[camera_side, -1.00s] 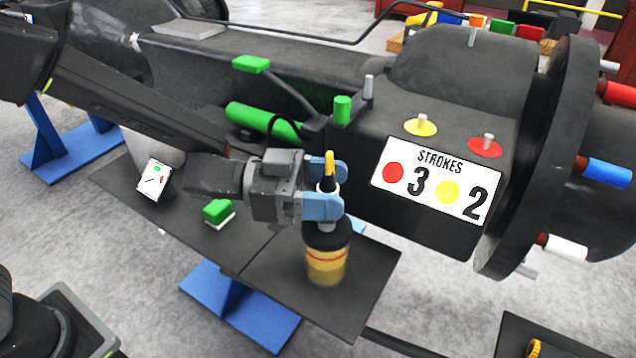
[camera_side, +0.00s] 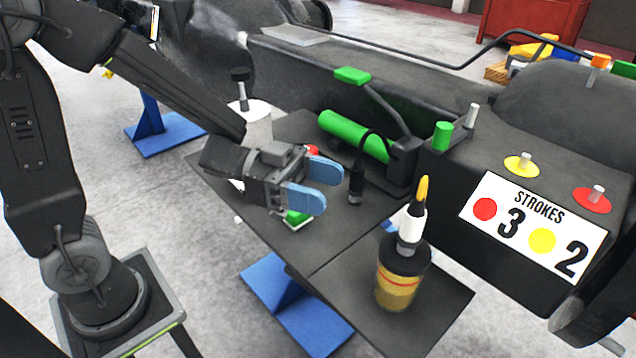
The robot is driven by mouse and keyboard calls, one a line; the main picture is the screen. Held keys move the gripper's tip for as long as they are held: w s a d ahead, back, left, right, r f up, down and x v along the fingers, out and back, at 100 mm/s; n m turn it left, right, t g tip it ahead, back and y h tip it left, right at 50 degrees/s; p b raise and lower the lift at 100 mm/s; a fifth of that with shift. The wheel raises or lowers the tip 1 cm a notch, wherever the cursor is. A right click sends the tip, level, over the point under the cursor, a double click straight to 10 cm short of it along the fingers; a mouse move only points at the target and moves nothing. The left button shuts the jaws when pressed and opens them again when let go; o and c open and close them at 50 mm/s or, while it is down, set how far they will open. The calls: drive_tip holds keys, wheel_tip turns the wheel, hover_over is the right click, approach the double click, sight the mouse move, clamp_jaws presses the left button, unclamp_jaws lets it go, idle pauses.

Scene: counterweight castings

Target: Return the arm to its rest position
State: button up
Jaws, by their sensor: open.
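My gripper (camera_side: 318,186) has blue fingertips and is open and empty. It hangs above the dark bench, left of the glue-like bottle (camera_side: 398,284) and clear of it. The bottle has a dark top, a white collar, a yellow-orange tip and an amber lower body. It stands upright on the near right part of the bench (camera_side: 440,315). A green block (camera_side: 298,218) on a white base lies below my gripper, partly hidden by it.
A large dark casting (camera_side: 560,130) with a STROKES sign (camera_side: 533,227), yellow knob (camera_side: 521,165) and red knob (camera_side: 592,199) stands behind.

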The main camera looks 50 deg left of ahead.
drive_tip(key=shift+a, duration=0.15)
drive_tip(key=w+a+r+n+t+y, duration=0.2)
drive_tip(key=a+n+t+y, duration=0.1)
drive_tip(key=a+n+y, duration=0.4)
drive_tip(key=w+a+r+n+t+y, duration=0.25)
drive_tip(key=a+y, duration=0.25)
drive_tip(key=y, duration=0.3)
drive_tip(key=s+f+n+g, duration=0.1)
drive_tip(key=s+n+g, duration=0.1)
drive_tip(key=s, duration=0.5)
drive_tip(key=s+f+n+g+y, duration=0.1)
drive_tip(key=s+f+g, duration=0.1)
drive_tip(key=s+g, duration=0.3)
drive_tip(key=s, duration=0.3)
drive_tip(key=shift+s+a+n, duration=0.3)
drive_tip(key=shift+n, duration=0.05)
